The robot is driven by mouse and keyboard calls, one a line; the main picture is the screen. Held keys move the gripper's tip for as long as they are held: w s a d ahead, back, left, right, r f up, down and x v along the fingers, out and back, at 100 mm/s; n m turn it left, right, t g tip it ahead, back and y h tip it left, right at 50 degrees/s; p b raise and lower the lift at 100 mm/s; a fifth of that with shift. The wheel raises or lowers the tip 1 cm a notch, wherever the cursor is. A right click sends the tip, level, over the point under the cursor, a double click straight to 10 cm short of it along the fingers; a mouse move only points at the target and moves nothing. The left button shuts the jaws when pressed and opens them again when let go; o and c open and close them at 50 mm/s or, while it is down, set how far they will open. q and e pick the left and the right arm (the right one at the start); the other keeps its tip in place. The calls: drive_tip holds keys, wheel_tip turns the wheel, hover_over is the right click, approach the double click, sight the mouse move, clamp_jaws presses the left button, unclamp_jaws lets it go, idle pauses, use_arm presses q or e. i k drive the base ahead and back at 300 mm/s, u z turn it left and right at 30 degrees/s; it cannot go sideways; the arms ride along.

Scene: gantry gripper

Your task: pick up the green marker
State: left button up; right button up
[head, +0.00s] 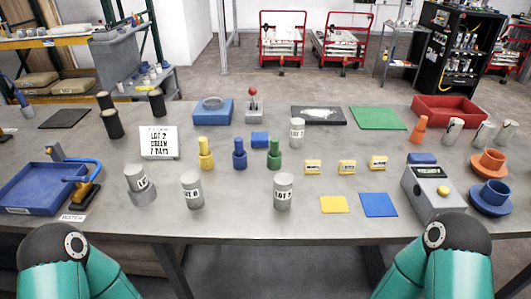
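A green marker (274,154) stands upright on the grey table (250,222), with a narrow top and a wider lower part. It is at the right end of a row with a similar blue marker (239,154) and yellow marker (205,153). Teal parts of my two arms show at the bottom left and bottom right, in front of the table. Neither gripper is in view.
Labelled grey cylinders (283,191) and (192,191) stand in front of the row. A white sign (159,142) is on the left, and small yellow blocks (313,167) are on the right. The table's front middle is clear.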

sight(274, 142)
drive_tip(key=z, duration=1)
drive_tip(key=i, duration=0.15)
drive_tip(key=u, duration=2.7)
drive_tip(key=k, duration=2.45)
drive_tip(key=z, duration=0.7)
drive_tip(key=i, duration=1)
